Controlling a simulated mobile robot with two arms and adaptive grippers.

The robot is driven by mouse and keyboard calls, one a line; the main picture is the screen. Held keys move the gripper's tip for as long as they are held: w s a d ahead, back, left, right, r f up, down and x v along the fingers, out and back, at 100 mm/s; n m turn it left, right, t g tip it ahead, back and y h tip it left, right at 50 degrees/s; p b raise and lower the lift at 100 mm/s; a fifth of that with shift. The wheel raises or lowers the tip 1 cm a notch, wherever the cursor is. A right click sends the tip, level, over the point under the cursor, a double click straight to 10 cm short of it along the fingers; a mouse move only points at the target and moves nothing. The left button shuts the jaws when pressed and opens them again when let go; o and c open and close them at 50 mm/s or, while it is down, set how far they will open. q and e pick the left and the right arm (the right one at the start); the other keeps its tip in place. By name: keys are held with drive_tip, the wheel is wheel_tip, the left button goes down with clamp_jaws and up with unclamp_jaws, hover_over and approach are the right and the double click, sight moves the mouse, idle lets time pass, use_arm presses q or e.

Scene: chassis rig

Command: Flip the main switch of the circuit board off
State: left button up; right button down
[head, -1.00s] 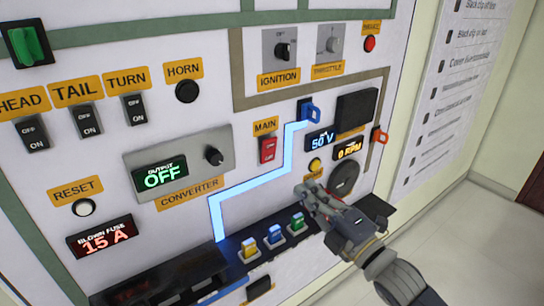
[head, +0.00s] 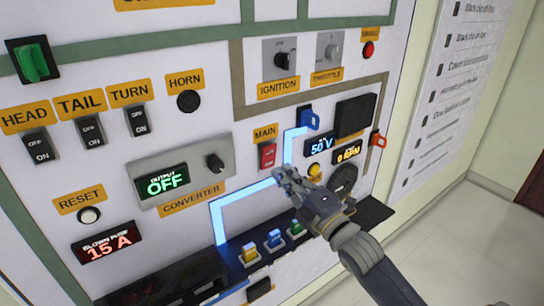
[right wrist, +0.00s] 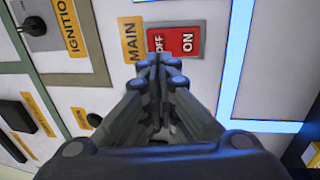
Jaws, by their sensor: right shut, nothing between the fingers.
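The red main switch (head: 267,156) sits on the white panel under a yellow MAIN label (head: 265,133). In the right wrist view the red switch (right wrist: 174,42) shows OFF and ON markings, with its OFF side toward the MAIN label (right wrist: 133,40). My right gripper (head: 280,174) is shut and empty, just below the switch in the head view. In the right wrist view its closed fingertips (right wrist: 160,62) lie at the switch's lower edge; I cannot tell whether they touch it. My left gripper is not in view.
The converter box (head: 180,170) with its OFF display is left of the switch. A lit blue line (head: 240,196) runs beside the switch. Yellow, blue and green fuses (head: 274,239) sit below. A blue clip (head: 309,118) and a 50 V display (head: 320,145) are to the right.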

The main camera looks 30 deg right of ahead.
sight(265, 154)
drive_tip(key=p+x, duration=0.1)
drive_tip(key=x, duration=0.3)
drive_tip(key=shift+w+r, duration=0.15)
drive_tip(key=shift+w+p, duration=0.4)
drive_tip(key=shift+w, duration=0.35)
drive_tip(key=p, duration=0.1)
drive_tip(key=r+p, duration=0.1)
drive_tip(key=p, duration=0.1)
drive_tip(key=shift+w+a+g, duration=0.1)
drive_tip(key=shift+w+g, duration=0.15)
drive_tip(key=shift+g, duration=0.15)
drive_tip(key=shift+f+b, duration=0.3)
drive_tip(key=shift+f, duration=0.1)
